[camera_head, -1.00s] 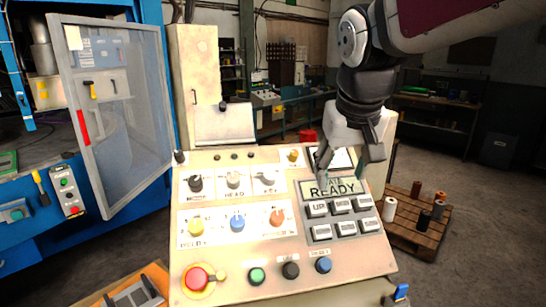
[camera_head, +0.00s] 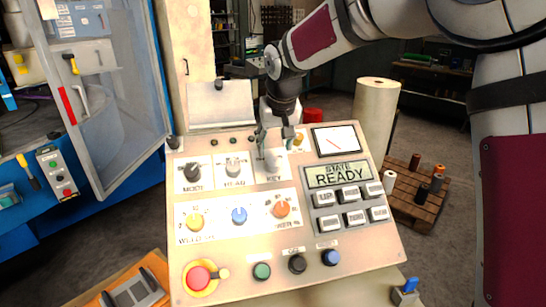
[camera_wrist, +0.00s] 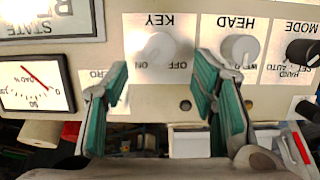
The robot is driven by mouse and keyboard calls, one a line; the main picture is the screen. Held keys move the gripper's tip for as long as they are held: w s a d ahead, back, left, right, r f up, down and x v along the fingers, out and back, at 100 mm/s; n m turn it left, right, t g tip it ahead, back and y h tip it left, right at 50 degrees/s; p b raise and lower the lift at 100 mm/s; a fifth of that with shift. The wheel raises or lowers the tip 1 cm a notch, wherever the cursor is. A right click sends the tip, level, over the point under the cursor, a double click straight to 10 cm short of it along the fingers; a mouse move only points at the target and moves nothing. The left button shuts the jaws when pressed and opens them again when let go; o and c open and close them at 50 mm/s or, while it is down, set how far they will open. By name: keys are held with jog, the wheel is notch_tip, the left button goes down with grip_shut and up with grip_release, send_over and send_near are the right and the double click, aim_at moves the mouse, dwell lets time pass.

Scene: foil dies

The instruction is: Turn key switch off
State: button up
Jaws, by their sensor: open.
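The key switch (camera_wrist: 156,46) is a pale round knob on a white plate marked KEY, with ON and OFF labels, shown upside down in the wrist view. In the head view its knob (camera_head: 273,158) is on the upper part of the sloped panel, partly hidden by my gripper. My gripper (camera_wrist: 160,73) is open, its green-padded fingers spread to either side of the key switch, with nothing between them. In the head view my gripper (camera_head: 276,141) hangs just over the KEY plate. I cannot tell which way the key points.
The HEAD knob (camera_wrist: 239,48) is close beside one finger, and the MODE knob (camera_head: 192,171) lies farther left. The READY display (camera_head: 338,175), gauge (camera_head: 335,140) and push buttons fill the right side. A red emergency button (camera_head: 199,279) is at the lower left.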

aim_at(273, 160)
jog(key=x, duration=0.6)
jog(key=shift+f+p, duration=0.15)
jog(key=shift+p, duration=0.2)
jog(key=c, duration=1.1)
